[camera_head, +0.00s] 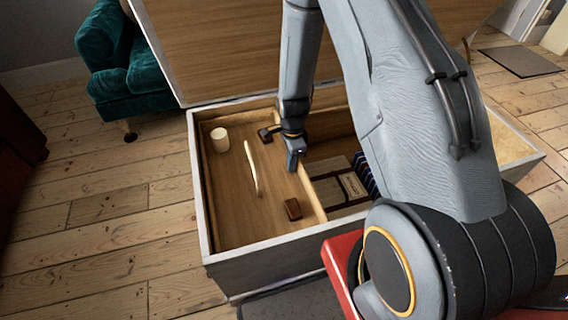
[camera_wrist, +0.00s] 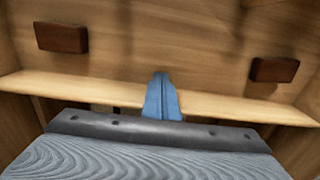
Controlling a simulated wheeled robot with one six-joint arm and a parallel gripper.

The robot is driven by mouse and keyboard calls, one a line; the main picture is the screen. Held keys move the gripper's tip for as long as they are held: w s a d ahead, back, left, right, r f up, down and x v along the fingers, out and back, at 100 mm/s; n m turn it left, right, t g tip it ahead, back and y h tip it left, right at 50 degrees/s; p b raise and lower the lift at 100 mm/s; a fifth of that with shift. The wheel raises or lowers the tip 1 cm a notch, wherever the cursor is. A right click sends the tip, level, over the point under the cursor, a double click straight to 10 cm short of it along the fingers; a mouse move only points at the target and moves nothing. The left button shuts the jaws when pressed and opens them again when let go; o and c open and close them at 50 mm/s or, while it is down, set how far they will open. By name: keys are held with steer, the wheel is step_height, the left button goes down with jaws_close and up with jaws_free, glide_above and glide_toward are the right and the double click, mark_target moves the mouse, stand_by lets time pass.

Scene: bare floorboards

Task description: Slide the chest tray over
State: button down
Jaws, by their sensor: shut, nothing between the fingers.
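The open chest (camera_head: 230,262) holds a shallow wooden tray (camera_head: 228,205) at its left side. My gripper (camera_head: 293,164) is shut and empty, pointing down at the tray's right edge. In the wrist view, the blue fingers (camera_wrist: 161,88) are together and overlap the tray's pale rim (camera_wrist: 225,104). I cannot tell whether they touch it. Two dark brown blocks show at the tray, one toward the front (camera_head: 293,208) and one toward the back (camera_head: 266,134). In the wrist view they are left (camera_wrist: 61,38) and right (camera_wrist: 274,69) of the fingers.
A white cylinder (camera_head: 220,139) and a pale curved stick (camera_head: 252,168) are in the tray. Right of the tray, the lower compartment holds a labelled box (camera_head: 352,186) and dark striped items (camera_head: 365,174). My arm hides much of the right side. The raised lid (camera_head: 220,45) stands behind; a green armchair (camera_head: 125,65) is back left.

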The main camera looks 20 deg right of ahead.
steer(key=shift+d, duration=0.3)
steer(key=d+b, duration=0.1)
steer(key=d, duration=3.9)
steer(key=shift+d, duration=0.35)
